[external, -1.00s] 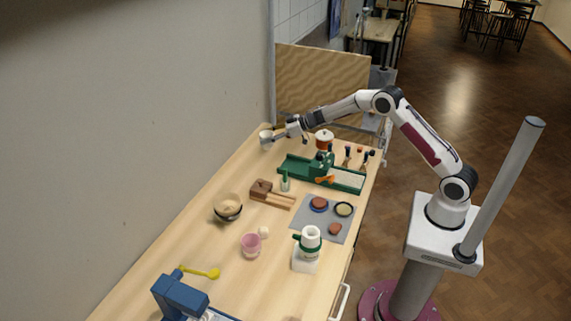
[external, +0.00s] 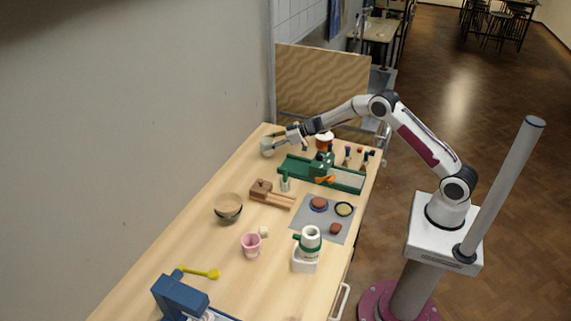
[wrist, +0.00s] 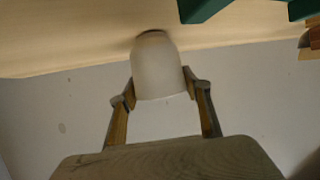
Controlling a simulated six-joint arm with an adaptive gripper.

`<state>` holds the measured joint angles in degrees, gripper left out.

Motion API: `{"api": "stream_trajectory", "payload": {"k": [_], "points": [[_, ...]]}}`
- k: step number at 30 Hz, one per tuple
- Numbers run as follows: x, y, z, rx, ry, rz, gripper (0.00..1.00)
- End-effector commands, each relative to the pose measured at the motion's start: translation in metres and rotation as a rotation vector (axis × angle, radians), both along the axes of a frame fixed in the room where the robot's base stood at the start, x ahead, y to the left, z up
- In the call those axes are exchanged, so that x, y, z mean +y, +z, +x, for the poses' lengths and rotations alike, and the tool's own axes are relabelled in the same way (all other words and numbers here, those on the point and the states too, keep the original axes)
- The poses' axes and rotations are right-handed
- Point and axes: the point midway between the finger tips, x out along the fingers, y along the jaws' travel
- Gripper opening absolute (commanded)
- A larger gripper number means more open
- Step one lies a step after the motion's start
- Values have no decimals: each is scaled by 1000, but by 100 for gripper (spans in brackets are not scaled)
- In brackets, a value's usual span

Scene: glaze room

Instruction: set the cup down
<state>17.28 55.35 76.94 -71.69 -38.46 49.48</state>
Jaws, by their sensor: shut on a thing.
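A whitish cup (external: 267,147) is at the far left end of the table, by the wall. My gripper (external: 278,140) is shut on its sides. In the wrist view the pale cup (wrist: 158,68) sits between my two fingers (wrist: 158,87). A dark shadow lies close at its far end, against the wooden table (wrist: 80,45). The cup is at or just above the tabletop; I cannot tell whether it touches.
A wooden block tool (external: 262,189), a bowl (external: 228,210) and a pink cup (external: 251,246) stand nearer. Bare table lies between the cup and the wooden tool.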

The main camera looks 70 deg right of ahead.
Motion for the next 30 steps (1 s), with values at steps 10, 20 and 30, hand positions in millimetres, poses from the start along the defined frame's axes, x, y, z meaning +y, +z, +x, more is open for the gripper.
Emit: {"api": "stream_trajectory", "payload": {"k": [10,20,30], "points": [[0,-2,0,0,0,1,64],[0,-2,0,0,0,0,64],[-4,4,-8,1,-1,0,64]]}}
